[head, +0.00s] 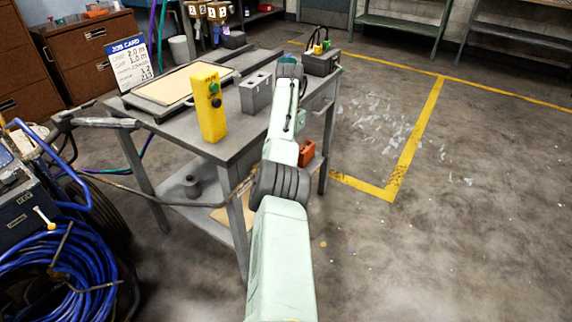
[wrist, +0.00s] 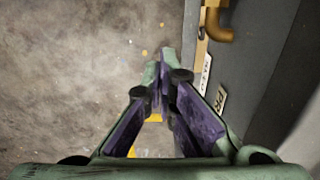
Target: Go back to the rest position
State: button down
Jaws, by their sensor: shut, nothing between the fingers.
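My gripper (wrist: 163,75) shows in the wrist view with its two purple-padded green fingers meeting at the tips. It is shut and holds nothing. Bare concrete floor lies under and left of the fingers. In the head view my pale green arm reaches forward along the right side of the grey work table (head: 235,145). The gripper's fingers cannot be made out there.
On the table are a yellow button box (head: 209,103), a grey block (head: 256,93) and a framed board (head: 180,84). A dark grey surface with labels (wrist: 221,99) and a brass-coloured fitting (wrist: 215,22) is close right of the fingers. Floor at right (head: 480,220) is clear.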

jog(key=shift+w+r, duration=0.1)
jog(key=shift+r, duration=0.7)
jog(key=shift+d, duration=0.1)
